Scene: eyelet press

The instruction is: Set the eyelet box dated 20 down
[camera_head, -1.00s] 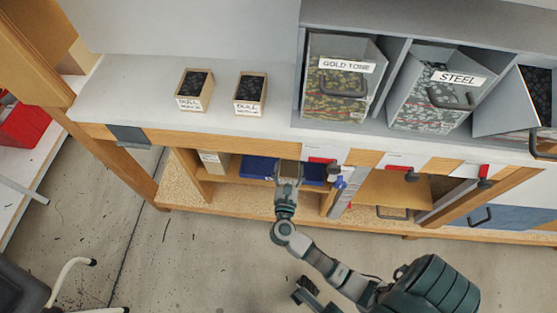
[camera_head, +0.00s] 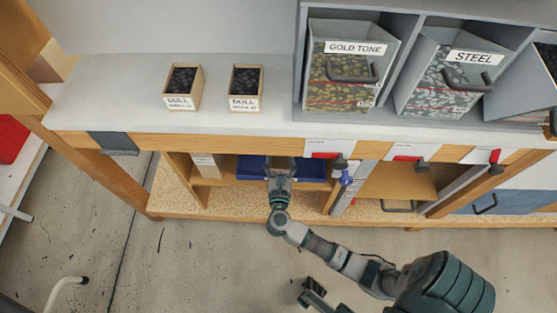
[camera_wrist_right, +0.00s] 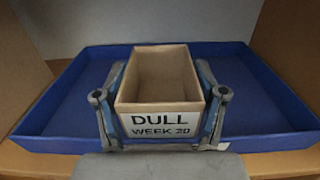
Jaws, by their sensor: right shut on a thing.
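The eyelet box dated 20 (camera_wrist_right: 160,118) is a small open cardboard box, labelled "DULL WEEK 20" on its front. Its inside looks empty in the right wrist view. My right gripper (camera_wrist_right: 162,75) is shut on it, one finger on each side. The box is upright inside the outline of a blue tray (camera_wrist_right: 62,112); I cannot tell whether it touches the tray's floor.
Two boxes labelled "DULL", a left one (camera_head: 183,88) and a right one (camera_head: 246,88), with dark contents, stand on the grey bench top (camera_head: 120,85). Bins marked "GOLD TONE" (camera_head: 335,95) and "STEEL" (camera_head: 435,95) stand right. The bench edge overhangs the shelf.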

